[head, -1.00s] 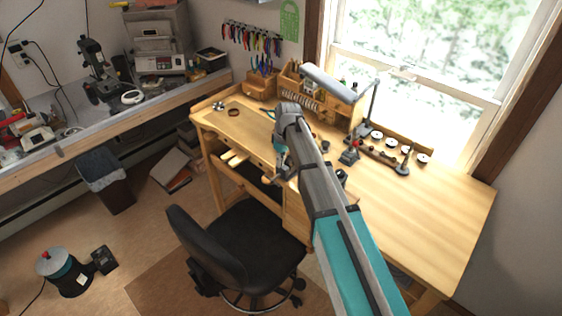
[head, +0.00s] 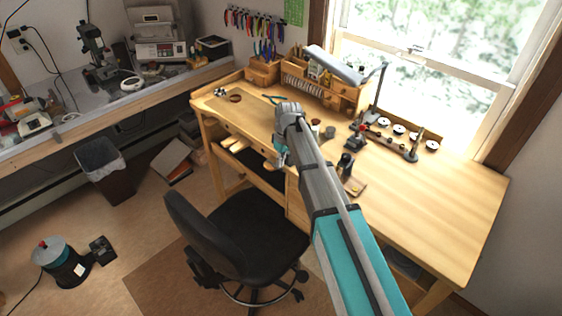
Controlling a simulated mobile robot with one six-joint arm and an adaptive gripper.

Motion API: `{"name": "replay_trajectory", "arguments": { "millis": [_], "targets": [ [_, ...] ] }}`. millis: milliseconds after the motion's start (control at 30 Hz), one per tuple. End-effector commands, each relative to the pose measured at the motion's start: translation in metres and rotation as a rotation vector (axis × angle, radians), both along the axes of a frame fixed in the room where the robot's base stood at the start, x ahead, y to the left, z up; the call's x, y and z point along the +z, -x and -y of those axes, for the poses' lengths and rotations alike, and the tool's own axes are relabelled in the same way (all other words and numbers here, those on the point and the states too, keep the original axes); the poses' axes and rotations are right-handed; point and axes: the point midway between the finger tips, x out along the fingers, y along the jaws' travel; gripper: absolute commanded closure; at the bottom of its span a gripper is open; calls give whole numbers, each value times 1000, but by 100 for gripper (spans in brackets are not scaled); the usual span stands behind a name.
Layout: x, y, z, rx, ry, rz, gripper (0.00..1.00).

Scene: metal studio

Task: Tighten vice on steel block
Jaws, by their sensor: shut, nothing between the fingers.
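My arm reaches from the lower right over the front of the wooden workbench (head: 440,205). My gripper (head: 281,160) is at the bench's front edge, above the pale wooden pegs. It is small and partly hidden by my wrist, and it looks shut and empty. A small dark tool with a red part (head: 357,131) stands on the bench to the right of my wrist. A dark upright object (head: 345,163) stands just right of my forearm. I cannot tell whether either is the vice, and I cannot make out a steel block. My arm covers part of the bench top.
A black office chair (head: 240,235) stands in front of the bench, below my arm. A lamp (head: 338,66) and small wooden drawers (head: 340,97) are at the back. A rack with white discs (head: 395,135) stands near the window. The right bench top is clear.

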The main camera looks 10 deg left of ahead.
Motion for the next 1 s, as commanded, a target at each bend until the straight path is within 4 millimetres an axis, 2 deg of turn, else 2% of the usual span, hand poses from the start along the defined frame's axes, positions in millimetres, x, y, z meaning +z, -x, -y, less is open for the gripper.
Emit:
{"name": "replay_trajectory", "arguments": {
  "millis": [567,1000],
  "targets": [
    [-3,1,0,-1,-1,0,100],
    [-5,-2,11,-14,-33,26,100]
  ]
}}
